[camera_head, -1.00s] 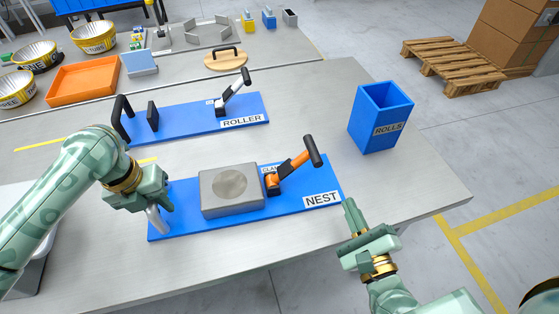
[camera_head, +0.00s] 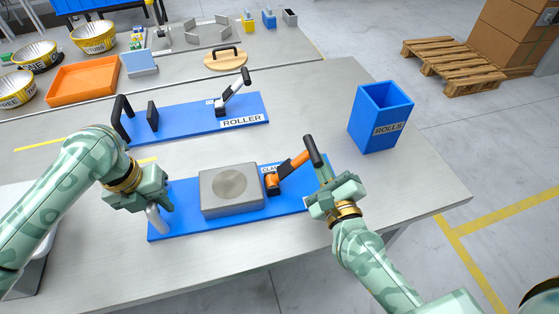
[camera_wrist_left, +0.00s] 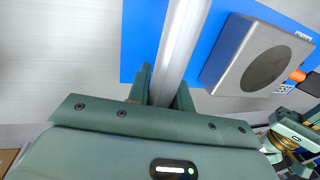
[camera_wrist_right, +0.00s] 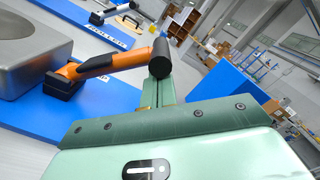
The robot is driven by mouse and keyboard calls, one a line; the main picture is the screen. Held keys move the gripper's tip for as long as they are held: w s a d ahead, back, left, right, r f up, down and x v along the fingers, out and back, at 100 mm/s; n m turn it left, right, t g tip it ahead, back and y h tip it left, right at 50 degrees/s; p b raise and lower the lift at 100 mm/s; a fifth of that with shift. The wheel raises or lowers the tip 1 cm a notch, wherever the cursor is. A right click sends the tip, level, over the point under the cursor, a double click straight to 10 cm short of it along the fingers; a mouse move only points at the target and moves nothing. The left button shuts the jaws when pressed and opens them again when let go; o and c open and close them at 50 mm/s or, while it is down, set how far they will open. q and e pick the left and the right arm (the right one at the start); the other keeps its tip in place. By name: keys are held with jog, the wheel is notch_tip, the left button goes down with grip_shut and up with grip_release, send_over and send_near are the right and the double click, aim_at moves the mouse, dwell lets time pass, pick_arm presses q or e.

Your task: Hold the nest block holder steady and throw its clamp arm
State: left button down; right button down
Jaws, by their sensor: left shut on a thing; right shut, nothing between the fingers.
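The nest block holder is a blue base plate (camera_head: 187,224) with a grey metal block (camera_head: 210,205) that has a round recess. Its clamp arm (camera_head: 294,162) is orange with a black grip (camera_head: 312,151) and leans up to the right. My left gripper (camera_head: 160,208) is shut on the silver handle (camera_wrist_left: 182,45) at the plate's left end. My right gripper (camera_head: 322,168) is shut and empty. Its fingers (camera_wrist_right: 158,90) are right beside the black grip, which also shows in the right wrist view (camera_wrist_right: 161,58); whether they touch, I cannot tell. The NEST label is hidden behind the right gripper.
A second blue plate (camera_head: 180,123) marked ROLLER, with a lever and black handle, lies behind. A blue ROLLS bin (camera_head: 366,125) stands at the right. An orange tray (camera_head: 82,82) is further back left. The table right of my right gripper is clear.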

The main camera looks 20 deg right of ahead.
pick_arm(q)
jog(key=shift+a+f, duration=0.15)
jog(key=shift+f, duration=0.05)
pick_arm(e)
jog(key=shift+w+a+r+n, duration=0.1)
jog(key=shift+a+r+n, duration=0.75)
jog(key=shift+r+n, duration=0.3)
jog(key=shift+w+a+r+n+g, duration=0.15)
jog(key=shift+a+r+n, duration=0.35)
jog(key=shift+a+n, duration=1.45)
jog(key=shift+w+a+r+n+g, duration=0.1)
jog(key=shift+a+r+n, duration=0.35)
jog(key=shift+a+n, duration=1.5)
jog(key=shift+w+a+r+n+g, duration=0.15)
jog(key=shift+a+r+n, duration=0.35)
jog(key=shift+a+n, duration=1.45)
pick_arm(q)
jog(key=shift+r, duration=0.1)
pick_arm(e)
jog(key=shift+a+m, duration=0.3)
jog(key=shift+a, duration=0.2)
pick_arm(q)
jog(key=shift+s+d, duration=0.1)
jog(key=shift+d, duration=0.2)
pick_arm(e)
jog(key=shift+a+f, duration=0.15)
